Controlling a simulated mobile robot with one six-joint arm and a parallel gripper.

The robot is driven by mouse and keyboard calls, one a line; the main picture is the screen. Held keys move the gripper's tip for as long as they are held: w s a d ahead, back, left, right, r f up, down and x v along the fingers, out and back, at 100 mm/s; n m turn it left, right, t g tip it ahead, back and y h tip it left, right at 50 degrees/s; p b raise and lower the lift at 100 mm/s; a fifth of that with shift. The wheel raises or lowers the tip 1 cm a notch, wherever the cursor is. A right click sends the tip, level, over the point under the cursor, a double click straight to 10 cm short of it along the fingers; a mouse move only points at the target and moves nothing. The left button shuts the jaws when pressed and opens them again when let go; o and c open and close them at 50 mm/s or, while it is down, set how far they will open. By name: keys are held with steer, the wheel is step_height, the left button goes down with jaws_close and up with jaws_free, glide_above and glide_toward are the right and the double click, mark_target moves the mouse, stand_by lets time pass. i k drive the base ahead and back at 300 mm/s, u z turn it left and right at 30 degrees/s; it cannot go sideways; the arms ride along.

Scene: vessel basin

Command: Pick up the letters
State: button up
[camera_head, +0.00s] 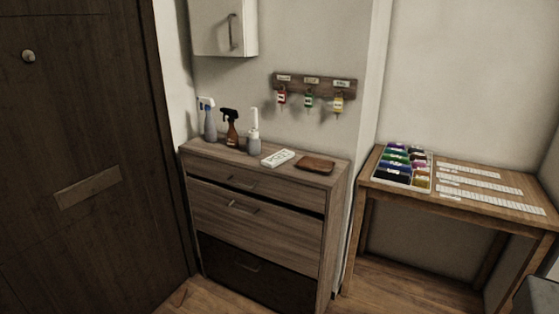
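No letters can be made out for certain. A small white flat item (278,158) with dark marks lies on top of the wooden drawer cabinet (262,182); I cannot tell whether it is a letter or a box. The floor in front of the door is mostly outside the picture. My gripper is not in view.
Spray bottles (232,128), a white-necked bottle (254,135) and a brown wallet-like item (315,164) stand or lie on the cabinet. A key rack (315,86) hangs above. The right table (462,203) holds a tray (405,186) of coloured items and white strips (478,188).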

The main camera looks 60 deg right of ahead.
mark_target(277, 159)
steer(key=z, duration=0.05)
steer(key=i, duration=0.9)
steer(key=u, duration=0.05)
